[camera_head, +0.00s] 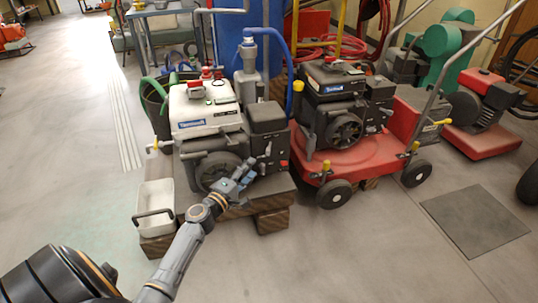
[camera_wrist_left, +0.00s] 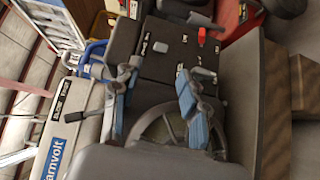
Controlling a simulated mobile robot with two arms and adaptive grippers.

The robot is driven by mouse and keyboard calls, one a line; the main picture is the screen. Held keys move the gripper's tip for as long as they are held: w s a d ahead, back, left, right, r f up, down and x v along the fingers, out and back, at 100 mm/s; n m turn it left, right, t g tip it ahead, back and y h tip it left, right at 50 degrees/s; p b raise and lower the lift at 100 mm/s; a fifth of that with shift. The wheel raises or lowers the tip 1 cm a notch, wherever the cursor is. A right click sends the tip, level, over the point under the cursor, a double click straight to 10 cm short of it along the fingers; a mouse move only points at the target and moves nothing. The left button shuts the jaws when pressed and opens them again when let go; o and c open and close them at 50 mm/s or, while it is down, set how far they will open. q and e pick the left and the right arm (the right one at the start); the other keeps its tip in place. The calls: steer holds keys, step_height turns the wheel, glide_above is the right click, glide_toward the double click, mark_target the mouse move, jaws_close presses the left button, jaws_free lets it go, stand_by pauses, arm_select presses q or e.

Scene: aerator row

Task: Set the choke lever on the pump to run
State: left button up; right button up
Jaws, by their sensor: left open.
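The pump (camera_head: 205,110) has a white top with a blue label and a black engine, and sits on wooden blocks. My left gripper (camera_head: 252,170) is in front of the engine's right part. It is open and empty. In the left wrist view its blue-padded fingers (camera_wrist_left: 157,106) are spread over the black engine housing (camera_wrist_left: 165,60) and its round slotted cover (camera_wrist_left: 165,128). A small grey lever (camera_wrist_left: 204,73) shows on the housing by the right finger; I cannot tell if it is the choke lever or its setting. A red switch (camera_wrist_left: 209,36) is farther up. My right gripper is in neither view.
A red wheeled machine (camera_head: 360,160) with a black engine stands close to the right of the pump. A pale bin (camera_head: 156,200) is at the pump's left. Blue hose (camera_head: 289,60) rises behind. The floor in front is clear, with a dark floor plate (camera_head: 475,220) at right.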

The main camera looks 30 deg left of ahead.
mark_target(268, 151)
arm_select(q)
steer(key=w+b, duration=0.2)
steer(key=w, duration=0.9)
steer(key=shift+w+a+b, duration=0.15)
steer(key=shift+w+b, duration=0.1)
steer(key=shift+b, duration=0.15)
steer(key=shift+c, duration=0.3)
jaws_close()
